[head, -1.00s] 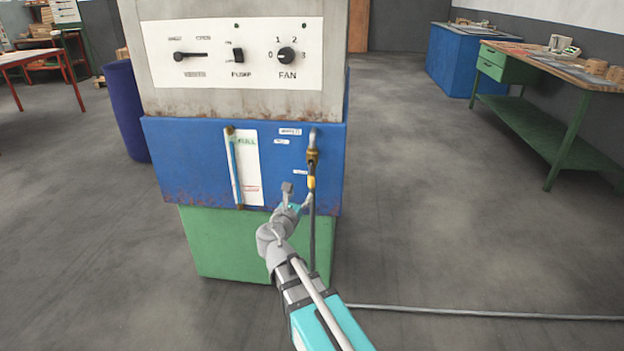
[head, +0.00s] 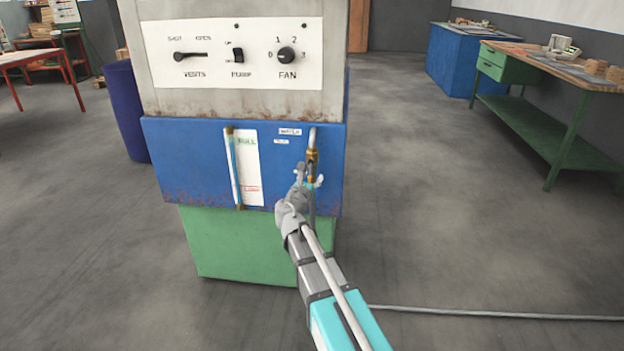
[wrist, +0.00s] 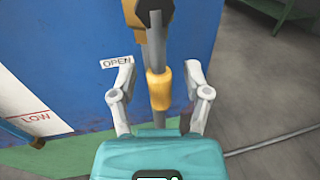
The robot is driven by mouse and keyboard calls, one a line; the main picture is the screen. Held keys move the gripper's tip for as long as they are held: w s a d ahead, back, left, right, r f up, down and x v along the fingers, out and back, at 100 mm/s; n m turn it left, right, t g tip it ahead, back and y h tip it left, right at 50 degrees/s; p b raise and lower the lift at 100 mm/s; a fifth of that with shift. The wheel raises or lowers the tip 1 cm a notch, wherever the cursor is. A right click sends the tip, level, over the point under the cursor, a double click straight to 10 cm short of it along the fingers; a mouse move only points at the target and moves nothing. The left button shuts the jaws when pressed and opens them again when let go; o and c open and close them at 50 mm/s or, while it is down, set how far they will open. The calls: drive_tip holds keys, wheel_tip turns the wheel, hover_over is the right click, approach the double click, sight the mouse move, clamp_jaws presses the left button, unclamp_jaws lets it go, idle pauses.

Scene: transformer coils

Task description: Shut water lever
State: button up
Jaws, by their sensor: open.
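The water valve is a brass body (head: 312,156) on a pipe at the right of the blue cabinet front. In the wrist view, its brass part and dark nut (wrist: 148,12) are at the top. The lever, a grey bar with a yellow sleeve (wrist: 159,88), hangs down from there. My gripper (wrist: 160,65) is open, one finger on each side of the lever, with gaps visible on both sides. In the head view, my gripper (head: 309,176) is just below the brass body and partly hides the lever. An OPEN label (wrist: 116,62) is left of the lever.
A level gauge (head: 236,168) with FULL and LOW marks is left of the valve. A panel of switches (head: 233,54) is above. A hose (head: 480,313) runs along the floor to the right. A green workbench (head: 545,110) stands far right, with open floor between.

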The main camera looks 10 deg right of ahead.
clamp_jaws()
drive_tip(key=shift+d, duration=0.2)
idle(0.4)
drive_tip(key=shift+a, duration=0.2)
